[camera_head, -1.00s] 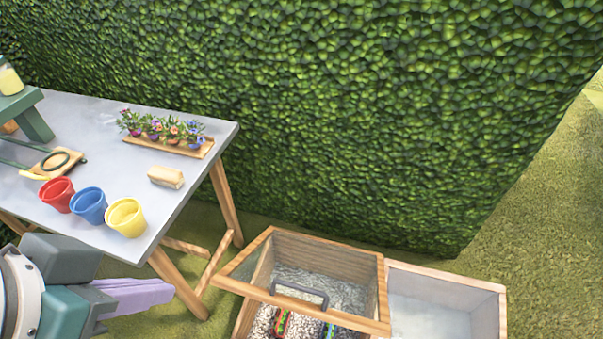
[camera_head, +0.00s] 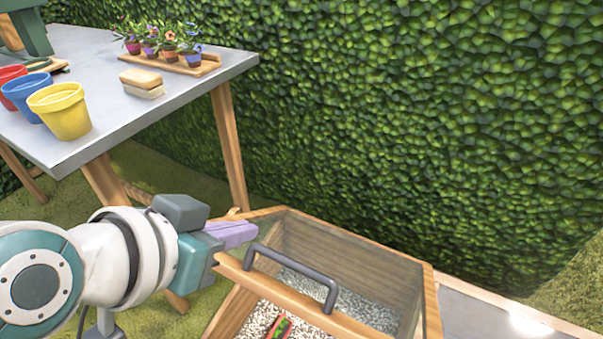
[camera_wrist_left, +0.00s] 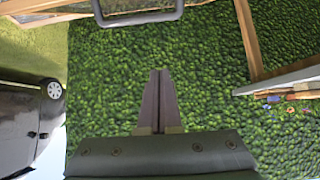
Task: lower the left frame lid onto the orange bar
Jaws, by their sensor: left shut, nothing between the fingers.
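The left frame lid is a glazed wooden frame; its front rail (camera_head: 300,303) carries a grey bar handle (camera_head: 318,278). The lid is over a wooden box with pale gravel (camera_head: 258,318) inside, and its front rail looks raised above the box. My left gripper (camera_head: 250,230), with lavender fingers, is shut and empty by the lid's left front corner, left of the handle. I cannot tell whether it touches the lid. In the left wrist view the fingers (camera_wrist_left: 160,75) are together, with the handle (camera_wrist_left: 140,18) beyond them. I cannot make out the orange bar. My right gripper is out of view.
A grey-topped table (camera_head: 110,113) stands at the left with a yellow pot (camera_head: 60,112), a blue pot (camera_head: 22,93), flowers on a wooden tray (camera_head: 208,65) and a tan block (camera_head: 141,84). A tall hedge (camera_head: 400,110) closes the back. A second box (camera_head: 480,315) adjoins at the right.

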